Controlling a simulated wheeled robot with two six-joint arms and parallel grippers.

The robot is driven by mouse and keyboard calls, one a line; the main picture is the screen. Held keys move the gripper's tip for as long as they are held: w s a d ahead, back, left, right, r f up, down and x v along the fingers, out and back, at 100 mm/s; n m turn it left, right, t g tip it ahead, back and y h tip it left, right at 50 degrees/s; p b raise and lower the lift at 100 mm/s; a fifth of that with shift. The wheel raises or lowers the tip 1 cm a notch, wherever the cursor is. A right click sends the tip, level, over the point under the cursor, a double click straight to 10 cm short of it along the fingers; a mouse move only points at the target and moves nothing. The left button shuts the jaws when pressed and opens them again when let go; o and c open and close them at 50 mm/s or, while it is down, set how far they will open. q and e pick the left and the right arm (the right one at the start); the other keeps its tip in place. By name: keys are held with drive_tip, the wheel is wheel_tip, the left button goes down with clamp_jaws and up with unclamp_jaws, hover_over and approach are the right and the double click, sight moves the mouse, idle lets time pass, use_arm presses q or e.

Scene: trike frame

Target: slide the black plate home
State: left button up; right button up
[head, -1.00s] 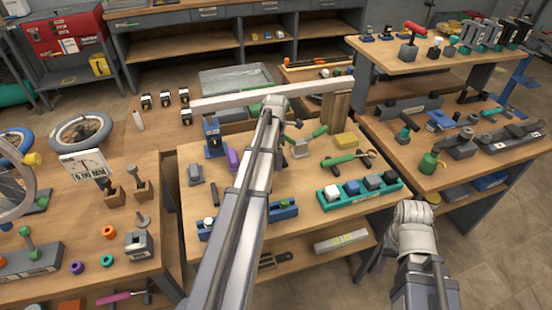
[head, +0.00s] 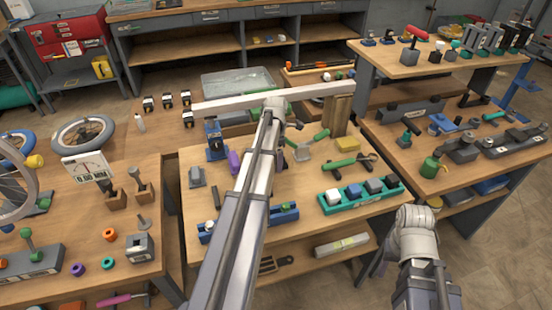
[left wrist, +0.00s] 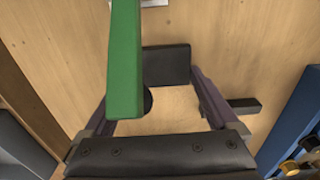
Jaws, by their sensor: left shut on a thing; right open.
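In the left wrist view the black plate (left wrist: 167,65) is a dark rectangular block standing above the wood tabletop. My left gripper (left wrist: 150,82) is around it, with one dark finger on each side, and is shut on it. A green bar (left wrist: 125,60) crosses close to the camera and hides part of the left finger. In the head view my left forearm hides the left gripper and the plate. My right arm shows at the lower right of the head view, but its gripper cannot be seen.
A short black bar (left wrist: 245,105) lies right of the right finger, near a blue fixture (left wrist: 292,110).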

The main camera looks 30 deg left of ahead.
idle(0.3)
use_arm(q)
drive_tip(key=o, duration=1.6)
drive_tip(key=shift+c, duration=0.2)
drive_tip(key=shift+r, duration=0.1)
wheel_tip(320, 180, up, 8)
drive_tip(key=p, duration=0.8)
drive_tip(key=shift+f, duration=0.2)
